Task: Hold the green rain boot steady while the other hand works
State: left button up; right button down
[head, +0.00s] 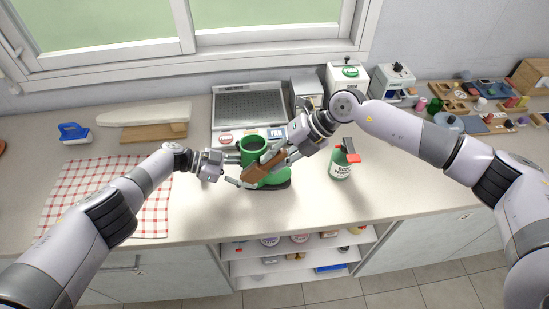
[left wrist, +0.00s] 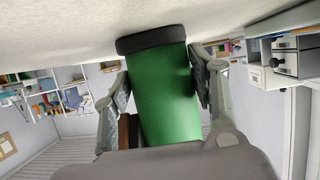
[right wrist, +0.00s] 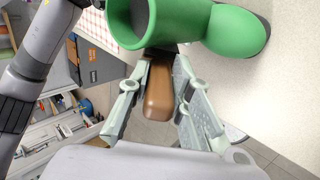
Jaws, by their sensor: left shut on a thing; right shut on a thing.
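The green rain boot (head: 252,146) stands upright on the counter, its dark sole down and its toe to the right. My left gripper (head: 232,158) is shut on the boot's shaft from the left. In the left wrist view the fingers lie on both sides of the green shaft (left wrist: 165,95). My right gripper (head: 272,163) is shut on a brown wooden object (right wrist: 158,90), possibly a brush, just in front of the boot. Its far end is close to the boot (right wrist: 232,30); I cannot tell whether they touch.
A green spray bottle (head: 340,165) with a red trigger stands right of the boot. A grey drying tray (head: 248,100) lies behind it. A red checked cloth (head: 90,178) and a blue brush (head: 74,132) lie at the left. The counter's front middle is clear.

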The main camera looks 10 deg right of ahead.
jog(key=shift+r, duration=0.9)
jog(key=shift+f, duration=1.25)
jog(key=shift+r, duration=1.2)
jog(key=shift+f, duration=0.6)
jog(key=s, duration=0.4)
jog(key=shift+a, duration=0.15)
